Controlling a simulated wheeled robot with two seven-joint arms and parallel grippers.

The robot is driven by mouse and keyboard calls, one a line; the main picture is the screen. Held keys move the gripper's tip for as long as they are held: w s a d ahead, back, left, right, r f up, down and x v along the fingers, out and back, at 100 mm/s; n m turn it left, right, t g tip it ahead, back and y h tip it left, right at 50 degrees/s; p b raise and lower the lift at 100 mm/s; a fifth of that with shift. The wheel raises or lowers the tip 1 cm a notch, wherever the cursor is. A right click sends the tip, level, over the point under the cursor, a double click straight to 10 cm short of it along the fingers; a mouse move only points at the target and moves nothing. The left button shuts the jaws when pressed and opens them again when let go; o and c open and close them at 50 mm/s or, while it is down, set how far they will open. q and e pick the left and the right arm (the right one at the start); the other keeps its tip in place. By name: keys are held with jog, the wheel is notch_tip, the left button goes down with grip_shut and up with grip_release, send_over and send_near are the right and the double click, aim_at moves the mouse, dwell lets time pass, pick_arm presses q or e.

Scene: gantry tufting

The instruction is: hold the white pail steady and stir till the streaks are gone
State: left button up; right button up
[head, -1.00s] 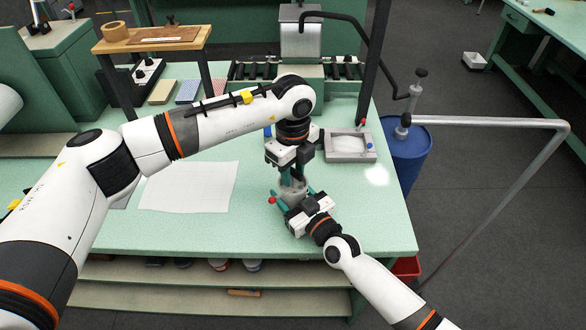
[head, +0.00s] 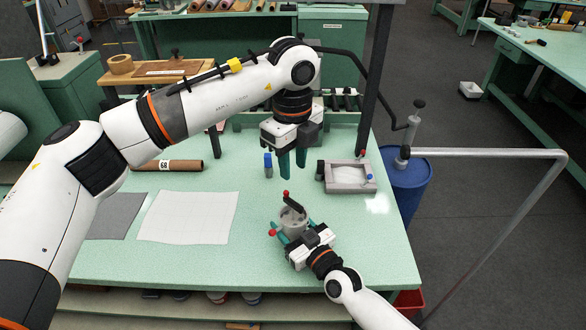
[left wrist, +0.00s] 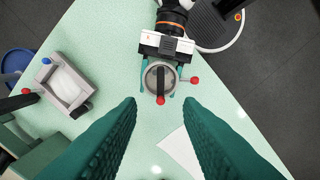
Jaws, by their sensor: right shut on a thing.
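The white pail (head: 292,222), greyish-white and small, stands on the green table. My right gripper (head: 294,233) is shut on it from the front right, with a finger along either side. A dark stick with a red tip (head: 294,204) stands tilted in the pail. A second red knob (head: 272,233) is at the pail's side. My left gripper (head: 292,172) is above the pail, fingers apart and empty. In the left wrist view the pail (left wrist: 150,79) shows from above with the dark stick (left wrist: 160,84) across its mouth. Whether streaks show inside is too small to tell.
A grey tray with white contents (head: 348,178) is at the right rear. A blue-capped bottle (head: 268,166) stands left of my left gripper. A white sheet (head: 188,217) lies flat at left, beside a brown roll (head: 180,166). A blue drum (head: 405,185) stands off the right edge.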

aim_at(293, 201)
pick_arm(q)
jog(key=shift+s+f, duration=0.1)
dwell(0.5)
notch_tip(293, 201, down, 12)
jog(key=shift+r, duration=0.1)
dwell(0.4)
jog(key=shift+c, duration=0.4)
grip_shut()
